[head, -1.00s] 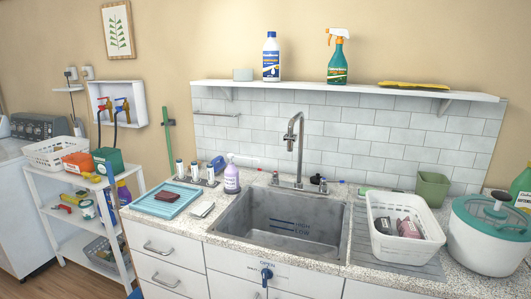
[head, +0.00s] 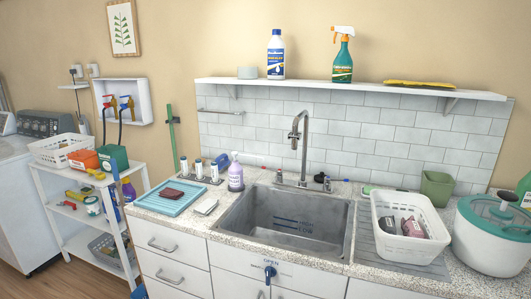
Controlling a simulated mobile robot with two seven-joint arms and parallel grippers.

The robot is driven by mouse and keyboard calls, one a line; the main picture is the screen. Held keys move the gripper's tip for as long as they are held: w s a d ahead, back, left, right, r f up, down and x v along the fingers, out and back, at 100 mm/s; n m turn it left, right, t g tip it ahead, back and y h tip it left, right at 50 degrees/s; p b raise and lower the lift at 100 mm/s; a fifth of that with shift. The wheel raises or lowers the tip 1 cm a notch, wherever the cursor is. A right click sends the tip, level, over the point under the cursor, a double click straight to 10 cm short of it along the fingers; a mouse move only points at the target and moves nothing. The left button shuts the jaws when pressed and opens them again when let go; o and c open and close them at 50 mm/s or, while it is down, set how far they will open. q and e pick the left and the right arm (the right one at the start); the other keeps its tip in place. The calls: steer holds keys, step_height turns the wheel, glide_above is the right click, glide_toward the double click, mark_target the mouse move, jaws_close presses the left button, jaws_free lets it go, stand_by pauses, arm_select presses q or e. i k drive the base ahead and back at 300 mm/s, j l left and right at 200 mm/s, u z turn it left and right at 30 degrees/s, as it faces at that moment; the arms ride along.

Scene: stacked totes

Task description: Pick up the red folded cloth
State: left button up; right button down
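A small dark red folded item (head: 171,193), which looks like the red folded cloth, lies on a light blue tray (head: 180,205) on the counter left of the sink. Another dark reddish item (head: 412,228) sits in the white basket right of the sink; I cannot tell what it is. Neither of my grippers shows in the head view.
The sink (head: 285,228) with its tall faucet (head: 300,145) is in the middle. A purple bottle (head: 236,177) and a grey-white folded piece (head: 206,206) are near the tray. A white basket (head: 385,243) and a teal-lidded pot (head: 485,245) stand at right. A white shelf cart (head: 62,195) stands at left.

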mark_target(174, 194)
steer(key=u, duration=1.25)
steer(key=i+z, duration=0.25)
steer(key=i, duration=0.35)
